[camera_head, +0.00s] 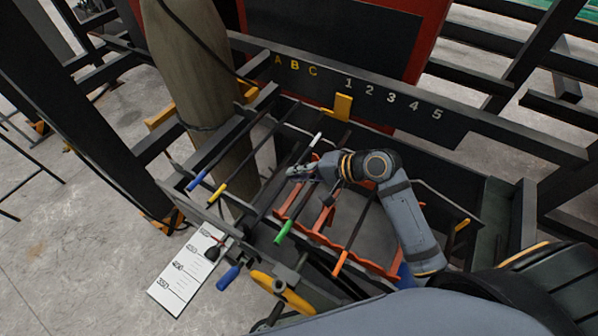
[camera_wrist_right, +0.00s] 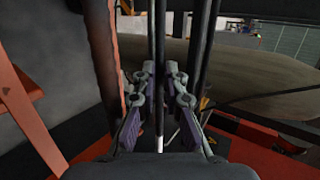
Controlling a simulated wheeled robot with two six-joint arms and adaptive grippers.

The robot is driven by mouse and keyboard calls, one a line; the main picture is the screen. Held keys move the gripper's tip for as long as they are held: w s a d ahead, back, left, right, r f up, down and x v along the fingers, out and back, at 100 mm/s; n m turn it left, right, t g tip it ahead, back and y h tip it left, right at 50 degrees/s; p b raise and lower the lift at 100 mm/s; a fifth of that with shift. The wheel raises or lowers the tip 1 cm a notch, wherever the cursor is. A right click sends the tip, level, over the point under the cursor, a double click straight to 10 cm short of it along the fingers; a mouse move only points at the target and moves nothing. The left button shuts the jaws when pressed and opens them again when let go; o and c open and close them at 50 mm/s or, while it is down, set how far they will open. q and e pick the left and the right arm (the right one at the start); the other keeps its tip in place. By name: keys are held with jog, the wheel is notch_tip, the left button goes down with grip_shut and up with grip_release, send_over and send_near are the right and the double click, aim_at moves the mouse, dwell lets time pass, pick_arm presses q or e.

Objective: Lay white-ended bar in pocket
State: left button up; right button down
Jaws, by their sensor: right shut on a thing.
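The white-ended bar is a thin dark rod. Its white tip (camera_head: 317,138) shows just behind my right gripper (camera_head: 301,171) in the head view. In the right wrist view the dark bar (camera_wrist_right: 159,75) runs upright between the fingers of the right gripper (camera_wrist_right: 159,100), with a white end low between them. The right gripper is shut on this bar, above the trough. Its far end is hard to follow among the other rods. An orange notched rack (camera_head: 352,254) lies under the arm; the notches near the gripper are partly hidden. My left gripper is not in view.
Blue-ended (camera_head: 197,181) and yellow-ended (camera_head: 218,191) bars lie at left. Green-ended (camera_head: 283,231) and orange-ended (camera_head: 340,263) bars cross the rack. A dark rail (camera_head: 460,118) marked A B C and 1 to 5 stands behind. A thick tan column (camera_head: 195,70) rises at left.

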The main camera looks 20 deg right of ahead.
jog(key=c, duration=1.3)
grip_release()
jog(key=shift+c, duration=0.2)
jog(key=shift+f, duration=0.15)
jog(key=v, duration=0.6)
jog(key=shift+d, duration=0.25)
jog(key=shift+s+d+r, duration=0.15)
jog(key=shift+s+r, duration=0.2)
jog(key=shift+r, duration=0.25)
